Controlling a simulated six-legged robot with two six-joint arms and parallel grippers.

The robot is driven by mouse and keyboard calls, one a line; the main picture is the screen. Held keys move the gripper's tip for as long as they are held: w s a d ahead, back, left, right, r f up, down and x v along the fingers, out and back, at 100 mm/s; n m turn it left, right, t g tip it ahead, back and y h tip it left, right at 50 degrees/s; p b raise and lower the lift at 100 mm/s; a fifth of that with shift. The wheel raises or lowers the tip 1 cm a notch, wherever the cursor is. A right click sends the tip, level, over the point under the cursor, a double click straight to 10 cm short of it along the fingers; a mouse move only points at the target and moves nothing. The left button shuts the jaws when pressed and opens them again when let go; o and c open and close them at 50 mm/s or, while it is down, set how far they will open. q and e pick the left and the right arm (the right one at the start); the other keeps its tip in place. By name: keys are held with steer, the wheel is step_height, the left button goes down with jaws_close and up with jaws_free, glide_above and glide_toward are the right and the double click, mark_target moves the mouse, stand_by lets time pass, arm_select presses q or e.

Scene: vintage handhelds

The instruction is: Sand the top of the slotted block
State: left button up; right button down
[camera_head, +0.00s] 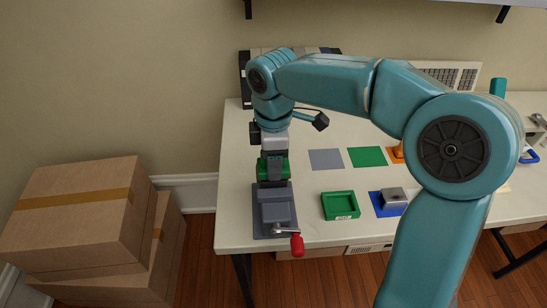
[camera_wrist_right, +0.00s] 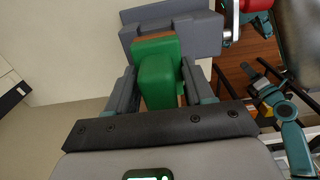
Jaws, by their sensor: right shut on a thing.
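My right gripper (camera_head: 272,168) is shut on a green block-shaped sanding tool and holds it upright at the back end of the grey vise (camera_head: 272,212). In the right wrist view the green sanding tool (camera_wrist_right: 158,78) sits between the two fingers, with a thin orange-brown edge beside it. The vise (camera_wrist_right: 172,35) lies just beyond it. I cannot tell whether the tool touches anything. The slotted block is not clearly seen; any piece in the vise jaws is hidden by the tool and gripper. My left gripper is not in view.
The vise's red handle (camera_head: 297,244) sticks out past the table's front edge. A green tray (camera_head: 340,205) and a grey block (camera_head: 393,197) on a blue mat (camera_head: 377,208) stand to its right. Grey (camera_head: 326,159) and green (camera_head: 367,157) mats lie behind. Cardboard boxes (camera_head: 85,215) stand left.

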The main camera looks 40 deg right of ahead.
steer(key=shift+f, duration=0.4)
steer(key=shift+a, duration=0.1)
steer(key=shift+w+a+r, duration=0.15)
steer(key=shift+w+a, duration=0.2)
steer(key=shift+a, duration=0.1)
steer(key=shift+s+d, duration=0.1)
steer(key=shift+d, duration=0.05)
steer(key=shift+s+d+f, duration=0.2)
steer(key=shift+s+d, duration=0.4)
steer(key=shift+d, duration=0.35)
steer(key=shift+a, duration=0.1)
